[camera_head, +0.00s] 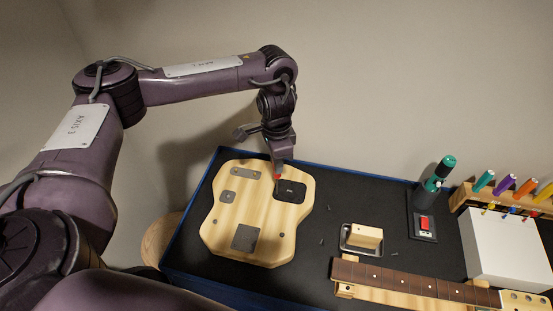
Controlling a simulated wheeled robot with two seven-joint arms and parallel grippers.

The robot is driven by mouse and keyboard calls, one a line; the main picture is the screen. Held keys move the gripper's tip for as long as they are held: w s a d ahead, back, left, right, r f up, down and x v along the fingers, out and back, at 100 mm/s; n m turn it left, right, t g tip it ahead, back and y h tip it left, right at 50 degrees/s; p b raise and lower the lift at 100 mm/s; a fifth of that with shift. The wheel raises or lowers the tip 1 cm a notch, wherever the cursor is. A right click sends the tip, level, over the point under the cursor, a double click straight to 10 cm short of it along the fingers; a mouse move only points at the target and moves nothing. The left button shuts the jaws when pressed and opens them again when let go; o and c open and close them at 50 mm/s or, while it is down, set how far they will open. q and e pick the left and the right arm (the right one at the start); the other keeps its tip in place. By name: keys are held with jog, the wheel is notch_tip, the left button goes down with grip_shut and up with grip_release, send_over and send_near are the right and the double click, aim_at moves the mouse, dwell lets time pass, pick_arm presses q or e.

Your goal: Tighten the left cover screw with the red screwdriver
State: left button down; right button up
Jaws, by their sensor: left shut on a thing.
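The pale wooden guitar body (262,228) lies flat on the dark bench mat. A black cover plate (291,192) sits at its upper right. My left gripper (279,167) points down above this cover and is shut on the red screwdriver (279,178). Only a little of its red handle shows below the jaws. The screwdriver points down at the cover's left edge. The left cover screw is too small or hidden to make out, and I cannot tell whether the tip touches it. My right gripper is not in view.
A metal tray with a wooden block (366,236) and a guitar neck (415,287) lie to the right. A teal power driver (437,175) stands in a dock behind them. A rack of coloured screwdrivers (503,191) and a white box (505,245) are at far right.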

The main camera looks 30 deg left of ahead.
pick_arm(q)
jog(key=shift+f, duration=0.3)
jog(key=shift+r+m, duration=0.1)
jog(key=shift+m, duration=1)
jog(key=m, duration=0.6)
jog(key=shift+r, duration=0.25)
jog(key=shift+r, duration=3)
